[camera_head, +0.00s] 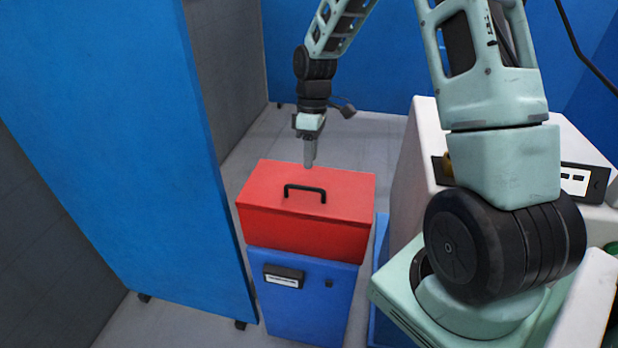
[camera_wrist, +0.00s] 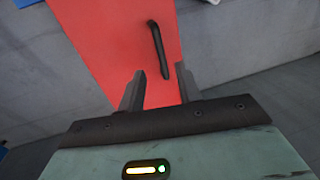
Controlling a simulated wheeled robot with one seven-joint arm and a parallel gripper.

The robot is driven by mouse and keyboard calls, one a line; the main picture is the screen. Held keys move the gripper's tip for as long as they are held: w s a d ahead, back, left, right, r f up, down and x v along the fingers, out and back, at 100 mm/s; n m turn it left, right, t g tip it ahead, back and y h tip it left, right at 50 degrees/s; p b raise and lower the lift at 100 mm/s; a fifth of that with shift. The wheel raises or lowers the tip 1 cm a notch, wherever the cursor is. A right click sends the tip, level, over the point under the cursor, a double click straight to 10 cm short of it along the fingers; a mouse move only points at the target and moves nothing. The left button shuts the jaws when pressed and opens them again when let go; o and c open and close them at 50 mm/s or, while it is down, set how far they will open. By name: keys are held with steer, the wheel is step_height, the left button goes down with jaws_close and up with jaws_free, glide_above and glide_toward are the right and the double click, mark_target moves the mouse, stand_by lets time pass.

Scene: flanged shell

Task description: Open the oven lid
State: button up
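The oven is a blue cabinet (camera_head: 305,300) with a red box-shaped lid (camera_head: 345,200) on top, and the lid looks closed. A black bar handle (camera_head: 305,190) stands on the lid's top face. My gripper (camera_head: 309,165) points down above the lid's far edge, behind the handle in the head view, and holds nothing. In the wrist view the gripper's two fingers (camera_wrist: 158,82) are apart over the red lid (camera_wrist: 110,45). The black handle (camera_wrist: 158,48) lies just beyond the fingertips, and they do not appear to touch it.
A tall blue panel (camera_head: 110,130) stands close to the left of the oven. A white machine (camera_head: 425,150) with a dark-framed panel stands to the right. Grey floor (camera_head: 365,140) is open behind the oven.

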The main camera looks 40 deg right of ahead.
steer(key=f, duration=0.4)
steer(key=s+a+f, duration=0.1)
steer(key=f, duration=0.2)
steer(key=shift+a, duration=0.1)
jaws_close()
